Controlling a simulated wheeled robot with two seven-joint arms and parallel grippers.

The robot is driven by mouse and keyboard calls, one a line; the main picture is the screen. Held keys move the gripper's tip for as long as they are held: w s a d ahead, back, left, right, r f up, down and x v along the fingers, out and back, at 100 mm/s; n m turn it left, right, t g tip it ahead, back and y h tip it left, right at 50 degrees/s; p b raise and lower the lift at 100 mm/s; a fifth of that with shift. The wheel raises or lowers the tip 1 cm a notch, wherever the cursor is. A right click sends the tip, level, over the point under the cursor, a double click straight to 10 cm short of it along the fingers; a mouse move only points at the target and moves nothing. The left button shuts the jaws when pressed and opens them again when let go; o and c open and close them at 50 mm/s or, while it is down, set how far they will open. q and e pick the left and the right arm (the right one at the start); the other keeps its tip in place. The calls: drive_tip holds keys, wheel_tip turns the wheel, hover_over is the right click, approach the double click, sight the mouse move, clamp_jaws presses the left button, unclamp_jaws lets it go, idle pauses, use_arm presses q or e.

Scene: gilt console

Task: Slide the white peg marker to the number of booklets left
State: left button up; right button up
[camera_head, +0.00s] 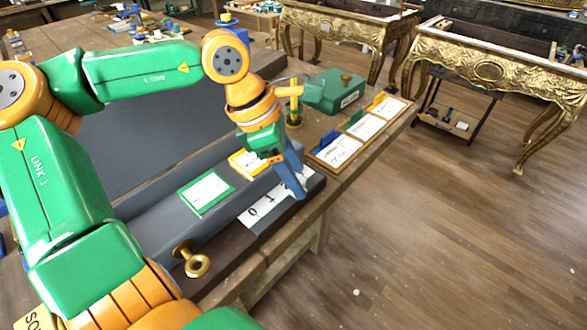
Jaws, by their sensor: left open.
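A white number strip (262,208) lies on the dark front ledge of the bench. The digits 0 and 1 can be read on it, and its right part is covered by my left gripper (297,187). That gripper points down with its blue fingers open, low over the strip. I cannot make out the white peg marker; it may be hidden by the fingers. A green-edged booklet (206,192) and a yellow-edged booklet (240,164) lie behind the strip. My right gripper is not in view.
A wooden tray (345,158) with several cards and coloured tabs lies right of the gripper. Behind it stands a green box (335,92) with a brass knob. A brass knob (196,264) sticks out near the front left. Gilt consoles (490,70) stand beyond open floor.

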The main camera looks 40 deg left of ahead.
use_arm(q)
drive_tip(key=shift+s+r, duration=0.15)
drive_tip(key=shift+s, duration=0.2)
drive_tip(key=v, duration=0.7)
drive_tip(key=shift+a, duration=0.1)
